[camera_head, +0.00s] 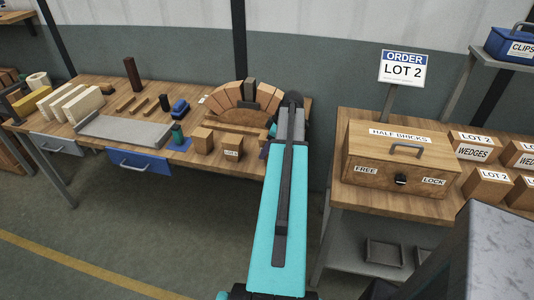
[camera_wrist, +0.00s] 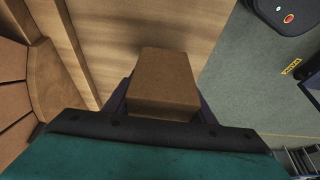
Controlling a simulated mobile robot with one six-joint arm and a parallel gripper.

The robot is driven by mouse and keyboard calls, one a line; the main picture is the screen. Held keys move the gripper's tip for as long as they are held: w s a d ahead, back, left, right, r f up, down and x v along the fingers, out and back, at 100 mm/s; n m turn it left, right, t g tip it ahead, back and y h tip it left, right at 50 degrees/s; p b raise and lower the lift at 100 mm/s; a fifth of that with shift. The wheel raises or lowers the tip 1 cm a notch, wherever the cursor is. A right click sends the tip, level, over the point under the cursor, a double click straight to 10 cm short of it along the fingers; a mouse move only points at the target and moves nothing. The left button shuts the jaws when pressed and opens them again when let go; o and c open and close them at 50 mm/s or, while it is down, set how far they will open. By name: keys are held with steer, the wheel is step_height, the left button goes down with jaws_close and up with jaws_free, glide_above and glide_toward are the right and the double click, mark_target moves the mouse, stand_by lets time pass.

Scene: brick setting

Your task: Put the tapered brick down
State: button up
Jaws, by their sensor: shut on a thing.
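In the wrist view my gripper (camera_wrist: 163,98) is shut on a brown tapered brick (camera_wrist: 165,75), which sits between its two dark fingers. Bare wooden tabletop (camera_wrist: 125,30) shows beyond the brick. Whether the brick touches the tabletop cannot be told. An arch of brown bricks (camera_head: 222,97) stands just left of the arm's end. It also shows at the left of the wrist view (camera_wrist: 55,95).
Two brown blocks (camera_head: 203,140) stand in front of the arch. A grey tray (camera_head: 125,130), pale bricks (camera_head: 83,104) and small tools lie farther left. A HALF BRICKS box (camera_head: 385,165) and labelled wedge boxes (camera_head: 475,147) stand on the right table. The bench edge is close to the brick.

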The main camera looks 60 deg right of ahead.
steer(key=shift+f+p, duration=0.65)
steer(key=shift+f, duration=1.05)
steer(key=shift+f, duration=0.15)
steer(key=o, duration=1.3)
steer(key=shift+r, duration=0.3)
steer(key=shift+b+v, duration=1.65)
steer(key=shift+v, duration=4.2)
